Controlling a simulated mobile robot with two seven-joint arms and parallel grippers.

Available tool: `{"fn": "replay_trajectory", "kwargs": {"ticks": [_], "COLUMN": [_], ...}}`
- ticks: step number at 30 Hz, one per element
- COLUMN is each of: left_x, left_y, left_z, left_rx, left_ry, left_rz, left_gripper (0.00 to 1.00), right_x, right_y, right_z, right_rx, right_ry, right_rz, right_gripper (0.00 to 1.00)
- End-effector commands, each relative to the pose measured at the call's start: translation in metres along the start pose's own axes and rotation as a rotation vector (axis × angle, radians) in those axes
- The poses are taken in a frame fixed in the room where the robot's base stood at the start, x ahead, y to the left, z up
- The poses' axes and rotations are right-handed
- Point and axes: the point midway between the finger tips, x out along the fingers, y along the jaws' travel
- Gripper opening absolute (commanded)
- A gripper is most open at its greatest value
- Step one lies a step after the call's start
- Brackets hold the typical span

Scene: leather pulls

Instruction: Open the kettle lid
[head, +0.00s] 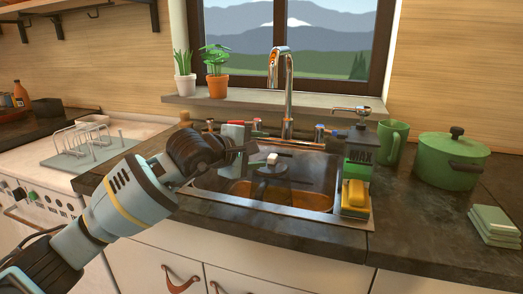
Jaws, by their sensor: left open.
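My left gripper (252,152) reaches in from the left and is open over the sink. A dark shape (273,180) shows in the sink, just right of and below the gripper. It may be the kettle, but it is too dark to tell its outline or whether its lid is open or shut. A small pale block (272,158) shows at the top of this shape; I cannot tell whether it is a knob or part of my gripper. I see no clear contact between the gripper and the dark shape. My right gripper is out of view.
A chrome faucet (288,85) rises behind the sink (205,193). A dispenser marked MAX (359,155) and a yellow sponge (354,193) stand at its right edge. Farther right are a green mug (392,142), a lidded green pot (448,163) and folded green cloths (492,222).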

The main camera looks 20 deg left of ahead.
Motion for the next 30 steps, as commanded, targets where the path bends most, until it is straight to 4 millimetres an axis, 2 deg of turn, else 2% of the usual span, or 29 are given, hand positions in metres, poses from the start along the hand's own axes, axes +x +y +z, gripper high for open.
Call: {"fn": "replay_trajectory", "kwargs": {"ticks": [6,12,18,30], "left_x": [-0.033,-0.056,-0.064,-0.064], "left_y": [0.000,0.000,0.000,0.000], "left_z": [0.000,0.000,0.000,0.000], "left_rx": [0.003,0.002,0.001,0.001], "left_ry": [0.000,0.000,0.000,0.000], "left_rz": [0.001,0.001,0.000,0.001], "left_gripper": [0.55,0.55,0.55,0.55], "right_x": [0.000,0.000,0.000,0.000], "right_y": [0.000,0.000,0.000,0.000], "right_z": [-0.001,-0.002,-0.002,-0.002], "right_rx": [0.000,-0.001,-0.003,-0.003], "right_ry": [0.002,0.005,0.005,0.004], "right_rz": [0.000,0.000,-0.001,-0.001], "right_gripper": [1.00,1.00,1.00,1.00]}}
